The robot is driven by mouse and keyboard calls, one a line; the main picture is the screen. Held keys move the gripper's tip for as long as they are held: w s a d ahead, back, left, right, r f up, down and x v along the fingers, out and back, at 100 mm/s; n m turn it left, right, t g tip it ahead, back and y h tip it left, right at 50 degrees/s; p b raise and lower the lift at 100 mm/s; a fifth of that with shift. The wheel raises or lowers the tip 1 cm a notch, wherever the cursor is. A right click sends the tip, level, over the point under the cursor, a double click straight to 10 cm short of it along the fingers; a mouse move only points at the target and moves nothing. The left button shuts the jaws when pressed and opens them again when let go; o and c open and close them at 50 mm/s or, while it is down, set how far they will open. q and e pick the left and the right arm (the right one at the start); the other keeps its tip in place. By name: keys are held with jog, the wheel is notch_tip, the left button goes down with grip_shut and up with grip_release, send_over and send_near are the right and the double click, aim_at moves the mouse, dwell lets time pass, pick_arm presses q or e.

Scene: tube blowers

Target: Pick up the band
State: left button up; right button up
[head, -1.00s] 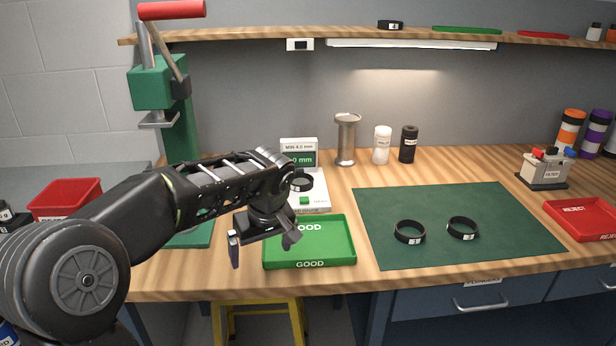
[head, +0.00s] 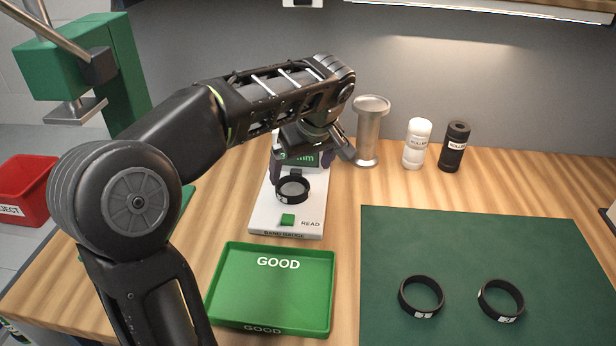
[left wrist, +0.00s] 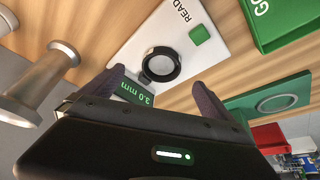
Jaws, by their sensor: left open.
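A black band (head: 292,189) with a small white label rests on the white band gauge (head: 262,215). In the left wrist view the same band (left wrist: 161,64) lies just beyond the fingertips, beside the gauge's green button (left wrist: 200,35). My left gripper (head: 311,165) is open above the back of the gauge, close to the band, with nothing between its fingers. Its two fingers also show in the left wrist view (left wrist: 162,88). The gauge's display reads 3.0 mm (left wrist: 135,91). Two more black bands (head: 421,297) (head: 500,301) lie on the green mat (head: 560,240). My right gripper is not in view.
An empty green GOOD tray (head: 272,290) sits in front of the gauge. A metal stand (head: 369,135), a white bottle (head: 417,145) and a black bottle (head: 454,148) stand behind, to the right. A green press (head: 125,80) and a red REJECT bin (head: 25,190) are at left.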

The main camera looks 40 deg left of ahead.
aim_at(293, 190)
pick_arm(q)
jog(key=shift+s+x, duration=0.2)
jog(key=shift+x, duration=1)
jog(key=shift+p+x, duration=0.35)
jog(key=shift+x, duration=2.35)
jog(key=c, duration=1.6)
jog(key=shift+o, duration=0.2)
jog(key=shift+r, duration=0.15)
